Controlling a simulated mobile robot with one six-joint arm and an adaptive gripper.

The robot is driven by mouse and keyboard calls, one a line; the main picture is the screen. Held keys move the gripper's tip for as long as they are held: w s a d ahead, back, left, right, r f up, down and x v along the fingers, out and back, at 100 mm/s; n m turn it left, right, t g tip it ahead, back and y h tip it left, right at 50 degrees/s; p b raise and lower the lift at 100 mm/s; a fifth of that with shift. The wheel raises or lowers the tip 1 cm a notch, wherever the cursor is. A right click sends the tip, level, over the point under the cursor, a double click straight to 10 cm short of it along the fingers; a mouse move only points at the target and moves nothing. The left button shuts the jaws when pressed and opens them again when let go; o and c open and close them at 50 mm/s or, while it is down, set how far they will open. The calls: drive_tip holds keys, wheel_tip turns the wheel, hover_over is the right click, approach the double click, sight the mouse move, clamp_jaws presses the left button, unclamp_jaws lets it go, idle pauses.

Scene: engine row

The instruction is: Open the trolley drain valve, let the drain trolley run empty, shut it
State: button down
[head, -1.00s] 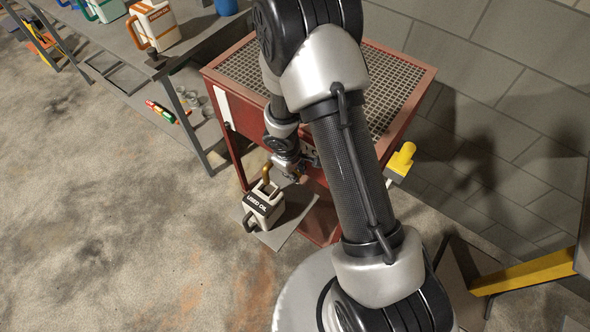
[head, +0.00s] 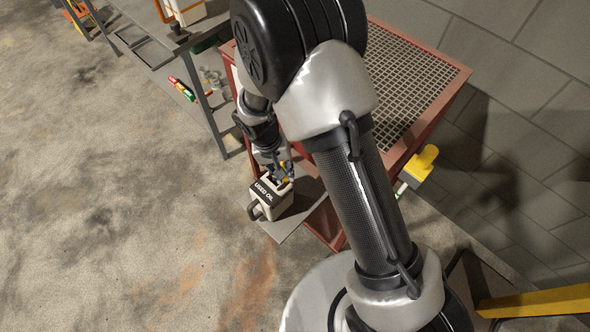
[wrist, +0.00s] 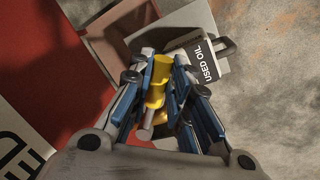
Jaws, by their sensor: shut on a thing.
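The red drain trolley (head: 452,88) with a grid top stands behind my arm in the head view, and its red side (wrist: 50,60) fills the left of the wrist view. My gripper (wrist: 160,68) is shut on a yellow valve handle (wrist: 157,82), which lies between the blue fingers. In the head view my gripper (head: 279,170) is low at the trolley's front, just above the used oil jug (head: 273,198). The jug's label also shows in the wrist view (wrist: 204,63). My fingers hide the valve body and the jug's mouth. No oil stream can be made out.
The jug stands on a grey plate (head: 282,232) at the trolley's foot. A grey bench (head: 140,22) with items on its lower shelf is at the upper left. A yellow block (head: 422,163) is on the trolley's right. Concrete floor at left is clear.

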drive_tip(key=w+a+m+g, duration=0.1)
drive_tip(key=w+a+m, duration=0.2)
drive_tip(key=a+m, duration=0.4)
drive_tip(key=shift+w+a+m+g+y, duration=0.3)
drive_tip(key=shift+m+g, duration=0.1)
drive_tip(key=shift+m, duration=1.1)
drive_tip(key=c, duration=1.8)
unclamp_jaws()
drive_tip(key=shift+r, duration=0.1)
drive_tip(key=r, duration=0.4)
drive_tip(key=w+a+r, duration=0.1)
drive_tip(key=r, duration=0.6)
drive_tip(key=shift+w+a+r, duration=0.25)
drive_tip(key=shift+w+r, duration=0.1)
